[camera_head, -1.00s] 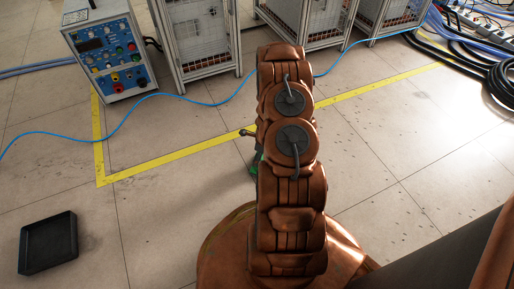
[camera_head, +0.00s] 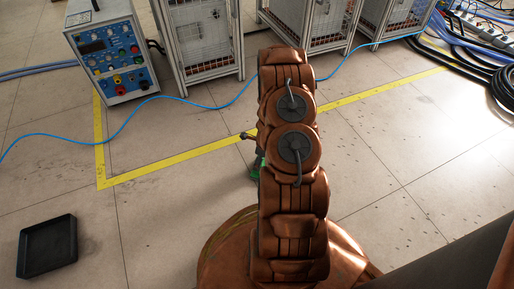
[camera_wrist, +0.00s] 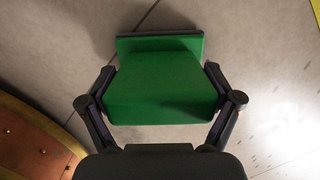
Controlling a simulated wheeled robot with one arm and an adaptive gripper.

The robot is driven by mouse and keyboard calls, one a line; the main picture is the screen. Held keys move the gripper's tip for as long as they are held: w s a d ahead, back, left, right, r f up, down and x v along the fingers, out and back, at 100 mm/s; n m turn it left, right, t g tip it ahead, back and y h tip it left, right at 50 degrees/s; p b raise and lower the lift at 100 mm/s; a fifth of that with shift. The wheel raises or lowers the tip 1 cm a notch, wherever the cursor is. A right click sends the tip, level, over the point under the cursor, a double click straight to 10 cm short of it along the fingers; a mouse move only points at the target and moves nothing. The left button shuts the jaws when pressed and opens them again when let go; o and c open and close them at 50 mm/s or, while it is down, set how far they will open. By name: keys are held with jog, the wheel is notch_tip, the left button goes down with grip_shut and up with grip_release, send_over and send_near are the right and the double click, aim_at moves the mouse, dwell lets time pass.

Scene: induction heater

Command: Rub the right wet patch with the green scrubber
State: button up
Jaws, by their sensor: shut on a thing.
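The green scrubber (camera_wrist: 160,90) is a green block with a wider dark-edged base, seen in the wrist view between the two fingers. My gripper (camera_wrist: 160,100) is shut on it from both sides. In the head view only a small bit of the green scrubber (camera_head: 257,170) shows left of my arm, low over the floor. My arm hides most of the gripper there. I cannot tell whether the scrubber touches the floor. No wet patch can be clearly made out; scattered dark specks mark the tiles at right.
A black tray (camera_head: 47,247) lies on the floor at the lower left. A blue-fronted power unit (camera_head: 110,50) and wire-mesh cabinets (camera_head: 200,35) stand at the back. A thin blue cable (camera_head: 130,115) and yellow tape (camera_head: 180,157) cross the floor. Black cables (camera_head: 490,75) lie coiled at right.

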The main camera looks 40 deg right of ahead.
jog(key=shift+w+a+p, duration=0.3)
jog(key=shift+a, duration=0.05)
notch_tip(320, 180, up, 4)
jog(key=p, duration=0.3)
jog(key=shift+s+d+f, duration=0.15)
notch_tip(320, 180, up, 4)
jog(key=p, duration=0.4)
jog(key=shift+p, duration=0.4)
